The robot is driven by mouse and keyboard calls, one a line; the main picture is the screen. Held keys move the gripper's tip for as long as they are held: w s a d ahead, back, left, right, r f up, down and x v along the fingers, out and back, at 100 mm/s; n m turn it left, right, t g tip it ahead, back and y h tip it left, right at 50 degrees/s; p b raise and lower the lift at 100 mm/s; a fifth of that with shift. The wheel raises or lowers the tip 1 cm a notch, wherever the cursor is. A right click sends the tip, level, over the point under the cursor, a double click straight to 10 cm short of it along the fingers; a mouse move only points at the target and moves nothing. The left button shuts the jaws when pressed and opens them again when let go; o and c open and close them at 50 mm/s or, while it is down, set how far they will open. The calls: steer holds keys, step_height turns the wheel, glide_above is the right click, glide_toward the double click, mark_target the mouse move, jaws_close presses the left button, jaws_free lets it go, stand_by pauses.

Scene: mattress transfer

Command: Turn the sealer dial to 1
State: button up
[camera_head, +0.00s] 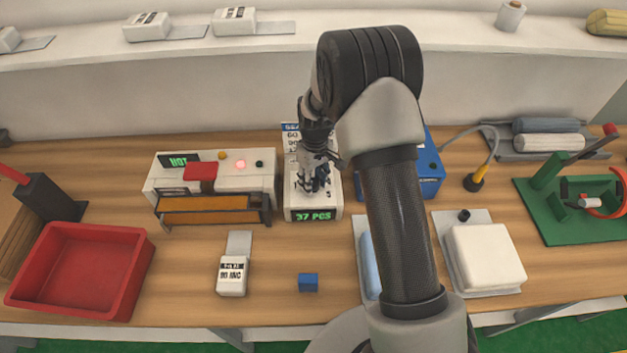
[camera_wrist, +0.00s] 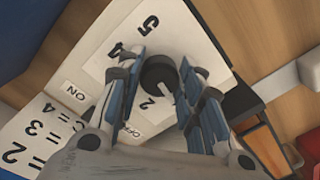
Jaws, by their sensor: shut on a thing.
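My gripper (camera_wrist: 161,74) is shut on the dial, one finger on each side. A pale mark shows on the knob's near side, toward the 2, but its exact setting is hard to tell. In the head view my gripper (camera_head: 314,182) is over a white box (camera_head: 298,203) whose green display reads 37 PCS, and it hides the dial there.
A white sign (camera_wrist: 30,132) with number lines stands by the panel. A machine (camera_head: 222,172) with a HOT display and orange tray is left of the box. A blue box (camera_head: 430,170) is close on the right. A red bin (camera_head: 132,280) and blue cube (camera_head: 308,282) are nearer.

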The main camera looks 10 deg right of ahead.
mark_target(315, 182)
stand_by(0.4)
steer(key=o, duration=1.1)
steer(key=shift+c, duration=0.2)
steer(key=shift+r, duration=0.1)
step_height(315, 182, up, 12)
steer(key=shift+d, duration=0.15)
